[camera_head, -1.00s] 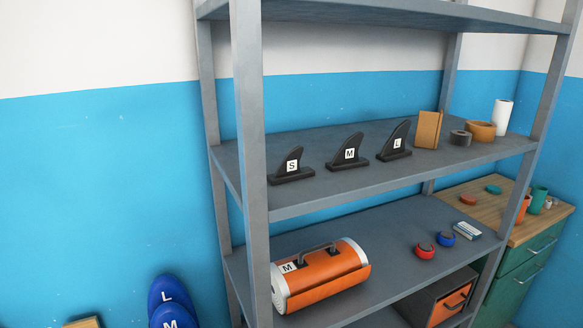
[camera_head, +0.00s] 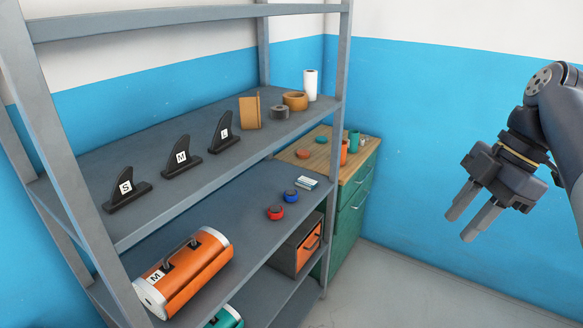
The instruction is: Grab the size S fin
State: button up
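The size S fin (camera_head: 126,190) is black with a white S label. It stands upright on the upper middle shelf (camera_head: 165,210), at the left end of a row of fins. The M fin (camera_head: 182,158) and the L fin (camera_head: 223,133) stand to its right, apart from it. My gripper (camera_head: 468,222) hangs at the right of the view, in front of the blue wall and well away from the shelf. Its two fingers are apart with nothing between them.
The shelf's front post (camera_head: 75,160) rises left of the S fin. A cardboard piece (camera_head: 250,112), tape rolls (camera_head: 295,101) and a white roll (camera_head: 311,85) stand farther right. A green cabinet (camera_head: 350,215) stands behind. Floor at right is clear.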

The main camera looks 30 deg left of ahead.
aim_at(124, 191)
jog(key=u, duration=0.4)
jog(key=i+j+u, duration=0.1)
jog(key=u, duration=0.7)
jog(key=i+u, duration=0.1)
jog(key=u, duration=0.3)
jog(key=i+u, duration=0.2)
jog(key=i, duration=0.8)
